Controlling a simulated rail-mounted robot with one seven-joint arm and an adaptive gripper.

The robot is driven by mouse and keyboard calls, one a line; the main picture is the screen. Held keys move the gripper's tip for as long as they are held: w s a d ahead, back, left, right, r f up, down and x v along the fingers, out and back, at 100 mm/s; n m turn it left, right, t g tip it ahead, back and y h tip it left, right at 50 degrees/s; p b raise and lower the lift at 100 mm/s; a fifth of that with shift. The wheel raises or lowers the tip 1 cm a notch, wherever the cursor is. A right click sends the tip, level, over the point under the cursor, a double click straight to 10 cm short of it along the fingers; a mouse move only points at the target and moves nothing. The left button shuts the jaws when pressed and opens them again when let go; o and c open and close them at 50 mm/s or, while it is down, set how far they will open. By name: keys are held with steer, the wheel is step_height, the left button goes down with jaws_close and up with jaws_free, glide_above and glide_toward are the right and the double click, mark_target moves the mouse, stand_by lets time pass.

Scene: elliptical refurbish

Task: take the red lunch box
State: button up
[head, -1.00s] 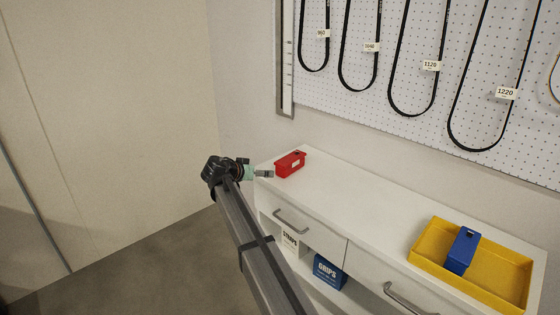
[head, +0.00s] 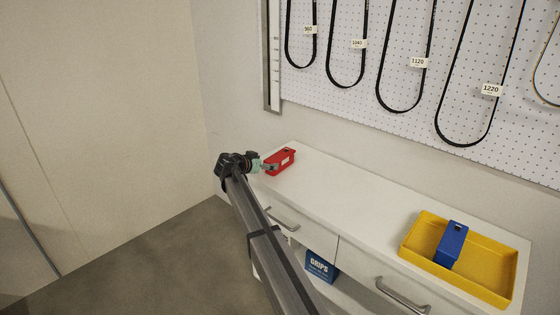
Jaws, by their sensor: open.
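The red lunch box (head: 283,159) sits at the far left end of the white counter in the head view. It has a dark part on its lid and a pale label on its side. My gripper (head: 269,167) is at the near left side of the box and overlaps its left end in the picture. The gripper is open. The fingers are small here, and I cannot tell whether they touch the box or reach around it.
A yellow tray (head: 410,252) with a blue box (head: 451,246) in it stands at the counter's right. The white counter (head: 345,198) is clear between. Drawer handles (head: 402,296) stick out in front. Belts hang on the pegboard (head: 400,60) behind.

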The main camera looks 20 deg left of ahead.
mark_target(275, 161)
steer(key=shift+x, duration=0.95)
steer(key=x, duration=0.1)
steer(key=p+x, duration=0.2)
steer(key=x, duration=0.1)
steer(key=shift+w+a, duration=0.25)
steer(key=shift+w+d+f, duration=0.15)
steer(key=shift+w+f, duration=0.05)
steer(key=shift+w, duration=0.15)
steer(key=shift+c, duration=0.3)
steer(key=c, duration=1.5)
